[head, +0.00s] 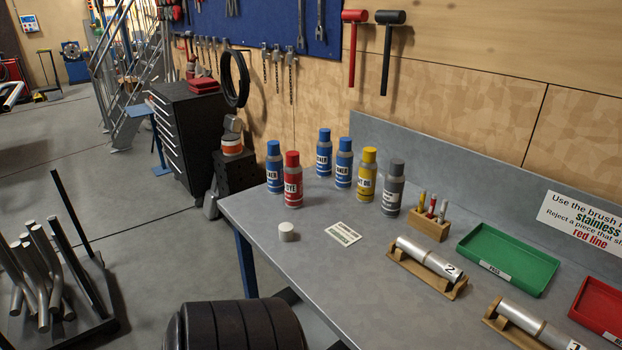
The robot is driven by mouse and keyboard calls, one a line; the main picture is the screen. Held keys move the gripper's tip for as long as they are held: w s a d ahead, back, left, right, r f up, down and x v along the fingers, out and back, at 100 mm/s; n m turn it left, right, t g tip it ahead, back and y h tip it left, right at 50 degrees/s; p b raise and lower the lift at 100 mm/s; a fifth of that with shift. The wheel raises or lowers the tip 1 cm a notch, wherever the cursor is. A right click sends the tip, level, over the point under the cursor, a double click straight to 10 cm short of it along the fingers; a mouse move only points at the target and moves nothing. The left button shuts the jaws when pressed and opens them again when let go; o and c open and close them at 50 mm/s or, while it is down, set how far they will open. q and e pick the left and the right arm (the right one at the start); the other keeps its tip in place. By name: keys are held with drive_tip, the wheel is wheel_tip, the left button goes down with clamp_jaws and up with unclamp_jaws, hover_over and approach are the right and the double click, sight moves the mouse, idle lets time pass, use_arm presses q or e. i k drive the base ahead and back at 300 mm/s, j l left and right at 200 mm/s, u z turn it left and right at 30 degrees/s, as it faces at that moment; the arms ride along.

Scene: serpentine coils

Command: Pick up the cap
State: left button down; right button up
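A small whitish round piece that looks like the cap (287,232) stands on the grey workbench (345,284) near its left end. It is in front of the red bottle (292,183) and left of a small printed card (343,233). Nothing touches it. Neither of my grippers shows in the head view.
Several blue bottles (275,168), a yellow bottle (367,177) and a grey bottle (393,189) stand behind. A wooden brush holder (429,226), numbered metal tubes on wooden cradles (427,271), a green tray (508,258) and a red tray (600,312) lie to the right.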

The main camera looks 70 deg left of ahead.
sight(286, 229)
drive_tip(key=i+u, duration=0.1)
drive_tip(key=u, duration=0.3)
drive_tip(key=i+u, duration=0.1)
drive_tip(key=u, duration=0.3)
drive_tip(key=i+u, duration=0.1)
drive_tip(key=u, duration=0.3)
drive_tip(key=i+u, duration=0.1)
drive_tip(key=u, duration=1.3)
drive_tip(key=z, duration=2.5)
drive_tip(key=j+u, duration=0.15)
drive_tip(key=u, duration=0.25)
drive_tip(key=k+j+u, duration=0.1)
drive_tip(key=j+u, duration=0.25)
drive_tip(key=u, duration=0.4)
drive_tip(key=j+u, duration=0.35)
drive_tip(key=l, duration=0.1)
